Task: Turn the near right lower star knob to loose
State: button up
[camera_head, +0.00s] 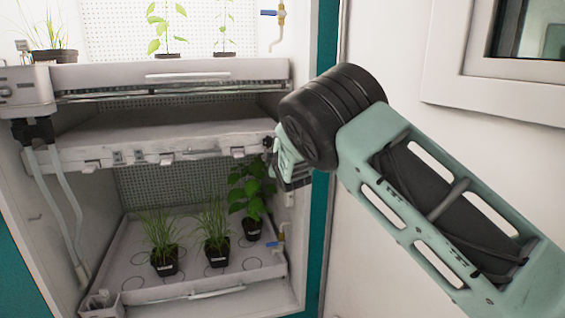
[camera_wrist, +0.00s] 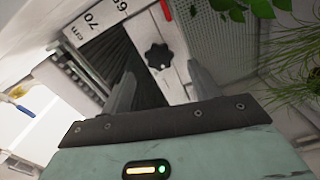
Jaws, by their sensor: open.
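A black star knob (camera_wrist: 158,56) sits on a pale carriage plate beside a height scale (camera_wrist: 98,22) marked 69 and 70 cm in the wrist view. Its lobed face is turned toward the camera. My gripper (camera_wrist: 150,84) is open, its two grey fingers pointing toward the knob with nothing seen between them. The knob lies just beyond the fingertips; exact distance and any contact cannot be told. In the head view my gripper (camera_head: 291,166) is at the right front post of the chamber, by the end of the middle shelf. There my wrist hides most of the knob's surroundings.
The middle shelf (camera_head: 165,150) and upper shelf (camera_head: 170,72) span the chamber. Potted plants (camera_head: 163,262) stand on the lower tray (camera_head: 200,292); leaves hang close on the right in the wrist view. A blue-handled valve (camera_head: 269,13) is at upper right. The perforated back wall lies behind.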

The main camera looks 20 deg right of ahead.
jog(key=s, duration=1.1)
jog(key=shift+s, duration=0.4)
jog(key=shift+f, duration=0.1)
